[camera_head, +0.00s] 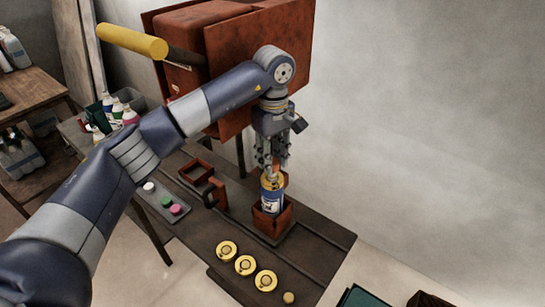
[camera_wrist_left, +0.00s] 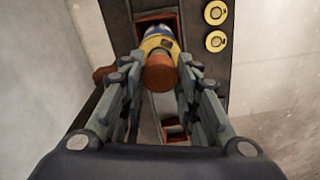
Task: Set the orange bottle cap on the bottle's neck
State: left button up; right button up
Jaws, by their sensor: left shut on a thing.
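The bottle (camera_head: 271,200) has a yellow top and a blue and white label. It stands upright in a square rust-red holder (camera_head: 268,226) on the bench. My left gripper (camera_head: 271,163) points down right over the bottle. In the left wrist view the orange cap (camera_wrist_left: 160,74) is between the fingers of my left gripper (camera_wrist_left: 159,88), which is shut on it. The cap lies in line with the bottle (camera_wrist_left: 158,44) and hides its neck. I cannot tell whether cap and neck touch. My right gripper is in neither view.
Several round yellow pieces (camera_head: 245,265) lie along the bench front. A dark tray (camera_head: 160,204) holds white, green and pink caps. An empty rust-red frame (camera_head: 196,172) lies left of the bottle. A large rust-red vat (camera_head: 262,50) with a yellow-ended handle (camera_head: 131,40) stands behind my arm.

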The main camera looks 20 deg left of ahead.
pick_arm(q)
jog(key=shift+f, duration=0.1)
dwell(0.3)
jog(key=shift+f+b, duration=0.8)
jog(key=shift+f, duration=0.05)
jog(key=o, duration=0.8)
jog(key=shift+c, duration=0.2)
notch_tip(320, 180, up, 8)
jog(key=shift+f, duration=0.2)
